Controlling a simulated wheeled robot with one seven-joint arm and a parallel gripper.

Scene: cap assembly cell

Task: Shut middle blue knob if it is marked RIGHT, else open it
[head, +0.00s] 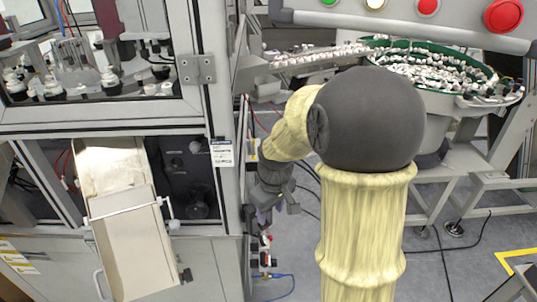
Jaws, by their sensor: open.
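My gripper (263,222) hangs at the end of my arm beside the right corner post of the machine frame, open and with nothing visible between its fingers. Just below it is a small stack of pneumatic fittings (264,262) with dark, white and red parts. The stack is close under the fingertips; I cannot tell whether they touch it. The middle blue knob cannot be made out; it is too small or hidden here. No RIGHT marking or other knob label is readable.
The machine's corner post (232,200) stands close left of the gripper. A blue hose (285,277) leaves the fittings. A bowl feeder (440,70) full of caps stands at the back right. A chute (135,235) juts out at left. Grey floor is partly clear at right.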

